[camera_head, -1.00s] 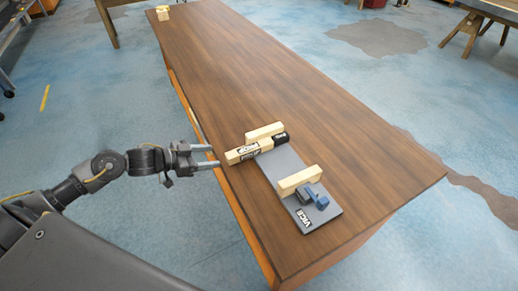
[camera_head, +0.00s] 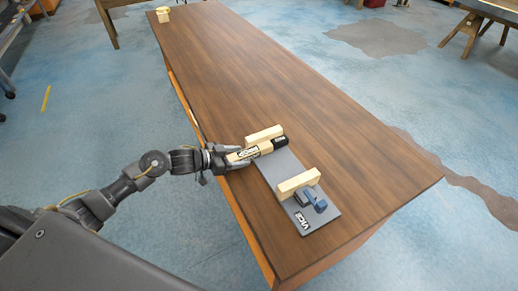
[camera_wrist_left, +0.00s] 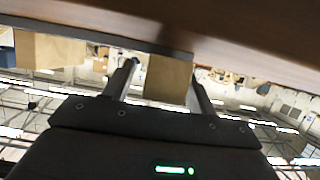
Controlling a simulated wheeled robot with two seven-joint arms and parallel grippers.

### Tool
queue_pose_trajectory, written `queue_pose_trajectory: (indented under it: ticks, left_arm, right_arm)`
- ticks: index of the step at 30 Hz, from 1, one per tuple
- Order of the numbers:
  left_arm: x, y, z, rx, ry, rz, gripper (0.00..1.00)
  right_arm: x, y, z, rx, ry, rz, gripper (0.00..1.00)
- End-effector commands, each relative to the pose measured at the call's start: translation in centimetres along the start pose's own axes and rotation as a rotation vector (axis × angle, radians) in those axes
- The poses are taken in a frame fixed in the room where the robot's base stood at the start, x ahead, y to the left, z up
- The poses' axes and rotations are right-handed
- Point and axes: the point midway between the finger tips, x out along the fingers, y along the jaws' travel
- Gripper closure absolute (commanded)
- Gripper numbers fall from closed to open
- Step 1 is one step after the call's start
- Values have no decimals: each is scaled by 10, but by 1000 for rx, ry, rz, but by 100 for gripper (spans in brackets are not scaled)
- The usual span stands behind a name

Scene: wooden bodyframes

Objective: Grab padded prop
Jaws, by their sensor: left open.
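The padded prop (camera_head: 255,150) is a light wooden bar with dark lettering and a black padded end. It lies on the grey vice base (camera_head: 290,163), beside a plain wooden block (camera_head: 264,134). Its near end sticks out to the left over the table. My left gripper (camera_head: 236,160) is open at that near end, with its fingers on either side of it. In the left wrist view the prop's tan end (camera_wrist_left: 168,78) shows between the two open fingers (camera_wrist_left: 160,85). My right gripper is not in view.
The vice has a second wooden block (camera_head: 299,183) and a blue handle (camera_head: 312,200) at its near end.

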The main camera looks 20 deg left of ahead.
Motion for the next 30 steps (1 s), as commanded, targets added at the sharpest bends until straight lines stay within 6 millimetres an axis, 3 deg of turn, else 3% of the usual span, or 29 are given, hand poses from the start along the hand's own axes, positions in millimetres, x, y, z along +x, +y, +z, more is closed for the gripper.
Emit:
queue_pose_trajectory:
  ticks: [8, 21, 30]
  left_arm:
    - [4, 0, 1, 1, 0, 0, 44]
    - [4, 0, 0, 1, 2, 0, 98]
    - [4, 1, -2, 2, 3, 0, 98]
  right_arm:
    - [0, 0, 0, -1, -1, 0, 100]
    - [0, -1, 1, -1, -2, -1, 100]
    - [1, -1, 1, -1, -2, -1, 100]
